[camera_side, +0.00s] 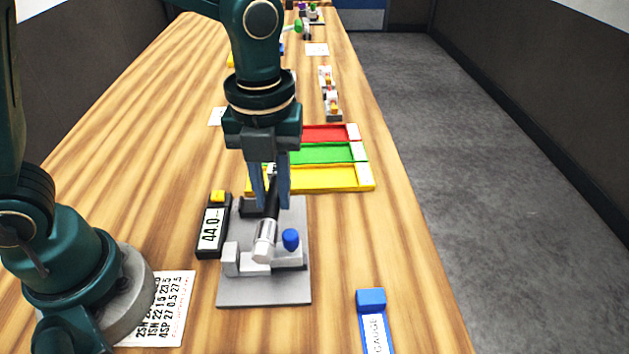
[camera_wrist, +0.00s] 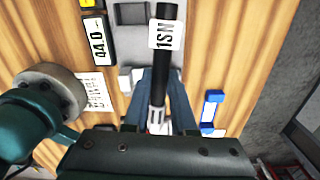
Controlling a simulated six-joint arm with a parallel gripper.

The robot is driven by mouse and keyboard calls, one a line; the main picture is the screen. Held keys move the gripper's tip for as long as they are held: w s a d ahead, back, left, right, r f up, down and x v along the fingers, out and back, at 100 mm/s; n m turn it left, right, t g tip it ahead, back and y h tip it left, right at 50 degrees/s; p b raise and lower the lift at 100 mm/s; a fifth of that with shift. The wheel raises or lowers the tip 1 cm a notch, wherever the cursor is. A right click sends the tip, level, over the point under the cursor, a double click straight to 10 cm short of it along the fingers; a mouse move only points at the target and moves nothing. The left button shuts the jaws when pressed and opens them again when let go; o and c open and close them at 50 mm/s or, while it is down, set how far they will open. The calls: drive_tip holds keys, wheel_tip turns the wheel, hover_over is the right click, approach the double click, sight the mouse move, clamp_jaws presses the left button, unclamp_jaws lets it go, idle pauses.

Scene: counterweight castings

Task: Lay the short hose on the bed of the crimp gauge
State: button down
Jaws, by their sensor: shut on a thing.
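The short hose (camera_side: 272,204) is black with a silver metal end (camera_side: 265,241) and a white tag reading 1SN (camera_wrist: 166,34). My gripper (camera_side: 270,203) is shut on the hose, its blue fingers on either side of it. The hose is tilted in the side view, its silver end nearest that camera. The crimp gauge (camera_side: 262,291) is a grey plate with grey blocks and a blue knob (camera_side: 290,239). The silver end is over its blocks; I cannot tell whether it touches them. In the wrist view the gauge (camera_wrist: 130,44) is partly hidden behind the hose and tag.
A black display reading 44.0 (camera_side: 211,228) stands left of the gauge. Red, green and yellow trays (camera_side: 345,177) lie just behind it. A blue labelled gauge (camera_side: 371,301) lies front right, and a printed card (camera_side: 170,312) front left. Bare wood is free right of the plate.

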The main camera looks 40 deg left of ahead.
drive_tip(key=shift+n, duration=0.7)
drive_tip(key=a, duration=0.1)
drive_tip(key=s+a, duration=0.1)
drive_tip(key=a, duration=0.2)
drive_tip(key=shift+s+r, duration=0.1)
drive_tip(key=shift+s, duration=0.2)
drive_tip(key=shift+f, duration=2.85)
drive_tip(key=shift+f, duration=0.7)
drive_tip(key=c, duration=0.7)
unclamp_jaws()
drive_tip(key=shift+o, duration=0.2)
